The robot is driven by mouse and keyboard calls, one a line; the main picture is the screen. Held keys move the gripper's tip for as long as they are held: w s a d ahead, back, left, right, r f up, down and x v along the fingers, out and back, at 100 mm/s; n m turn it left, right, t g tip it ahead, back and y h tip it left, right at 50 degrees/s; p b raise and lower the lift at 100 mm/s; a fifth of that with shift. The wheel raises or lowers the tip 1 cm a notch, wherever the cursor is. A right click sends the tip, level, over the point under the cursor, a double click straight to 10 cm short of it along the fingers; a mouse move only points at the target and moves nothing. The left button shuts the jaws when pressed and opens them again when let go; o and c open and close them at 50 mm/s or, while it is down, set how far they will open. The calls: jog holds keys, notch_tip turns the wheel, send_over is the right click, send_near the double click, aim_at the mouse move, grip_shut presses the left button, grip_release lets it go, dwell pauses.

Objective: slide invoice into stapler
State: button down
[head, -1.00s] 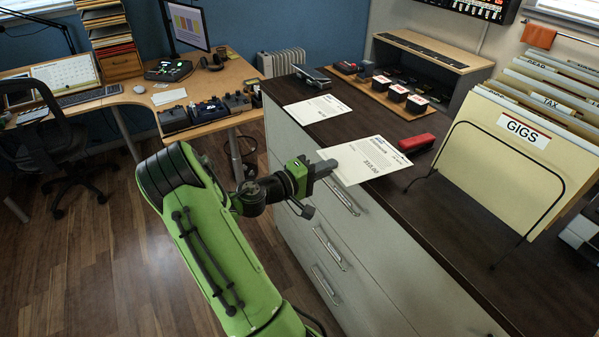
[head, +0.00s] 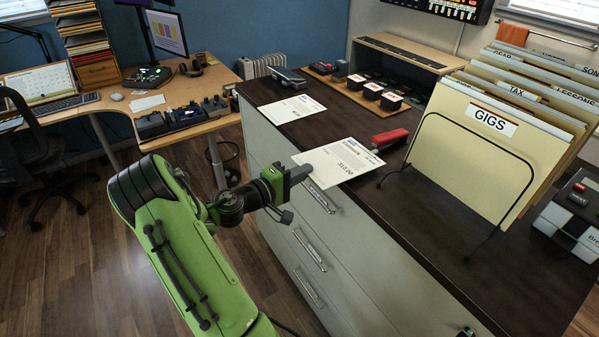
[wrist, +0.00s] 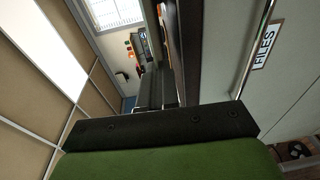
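The invoice (head: 338,163) is a white printed sheet in the head view. It lies at the left edge of the dark cabinet top, and its near left part reaches past that edge. The red stapler (head: 390,138) lies flat just right of the sheet's far right side, apart from it as far as I can tell. My gripper (head: 300,173) is at the sheet's left edge, its grey fingers close together and seemingly pinching that edge.
A second paper (head: 291,109) lies farther back on the cabinet top (head: 440,222), near a dark device (head: 287,75). A wire rack with the GIGS folder (head: 480,150) stands to the right. The wrist view shows a drawer front with a FILES label (wrist: 268,43).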

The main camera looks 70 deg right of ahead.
aim_at(319, 171)
jog(key=shift+s+d+f+b, duration=0.1)
jog(key=shift+s+d+f, duration=0.15)
jog(key=shift+s+d, duration=0.4)
jog(key=shift+s+d+f+b, duration=0.15)
jog(key=shift+s+d+f, duration=0.15)
jog(key=shift+s+d, duration=0.3)
jog(key=shift+s+d+f+b, duration=0.1)
jog(key=shift+s+d+f, duration=0.15)
jog(key=shift+s+d, duration=0.35)
jog(key=shift+d, duration=0.15)
jog(key=c, duration=1.3)
grip_release()
jog(key=shift+w, duration=0.1)
jog(key=f+v, duration=0.1)
jog(key=v, duration=1.4)
jog(key=shift+a+r, duration=0.45)
jog(key=shift+r, duration=0.05)
jog(key=shift+w, duration=0.15)
